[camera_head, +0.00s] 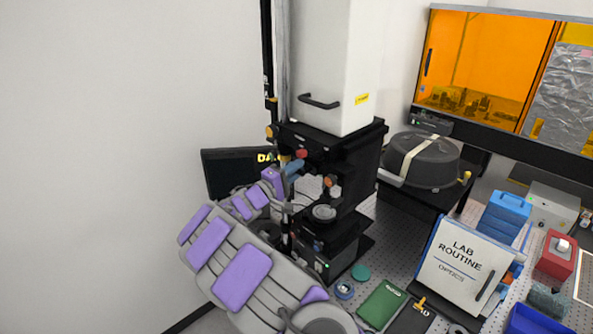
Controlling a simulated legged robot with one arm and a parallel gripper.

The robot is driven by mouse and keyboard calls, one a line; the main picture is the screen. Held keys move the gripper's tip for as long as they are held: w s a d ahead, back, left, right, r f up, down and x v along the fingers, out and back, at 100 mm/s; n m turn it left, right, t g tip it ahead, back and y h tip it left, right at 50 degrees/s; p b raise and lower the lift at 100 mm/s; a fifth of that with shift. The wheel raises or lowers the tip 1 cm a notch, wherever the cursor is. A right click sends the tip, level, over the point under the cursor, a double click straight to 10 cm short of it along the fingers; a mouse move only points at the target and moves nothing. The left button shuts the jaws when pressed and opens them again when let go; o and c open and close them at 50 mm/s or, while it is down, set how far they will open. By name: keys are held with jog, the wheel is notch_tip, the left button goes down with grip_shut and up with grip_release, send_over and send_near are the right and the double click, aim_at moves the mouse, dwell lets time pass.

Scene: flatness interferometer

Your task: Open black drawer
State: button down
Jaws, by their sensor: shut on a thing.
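A tall black instrument (357,160) with a white upper housing (335,60) stands at the centre, on a perforated bench top. Its black lower box (330,262) has a small green light. I cannot make out a clear drawer front or the drawer's handle. My grey arm with purple pads folds from the bottom up to the instrument's left side. My gripper (290,169) is at the end of it, small and partly hidden against the black front. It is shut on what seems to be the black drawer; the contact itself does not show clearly.
A dark monitor (222,172) stands behind my arm. Right of the instrument are a round grey lidded case (422,160), a white binder (458,268), a green notebook (382,303), blue boxes (504,216) and a red box (556,254). An orange-windowed enclosure (485,60) stands behind.

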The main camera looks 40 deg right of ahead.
jog(key=s+a+b, duration=0.1)
jog(key=a+b, duration=0.4)
jog(key=a, duration=1.1)
jog(key=shift+s+f, duration=0.15)
jog(key=shift+f, duration=0.05)
jog(key=c, duration=1.3)
grip_release()
jog(key=shift+a+r, duration=0.1)
jog(key=a+f, duration=0.1)
jog(key=a, duration=0.4)
jog(key=a+f+b, duration=0.1)
jog(key=a, duration=0.5)
jog(key=s+a+f, duration=0.1)
jog(key=a, duration=0.5)
jog(key=shift+b, duration=0.3)
jog(key=shift+d, duration=0.1)
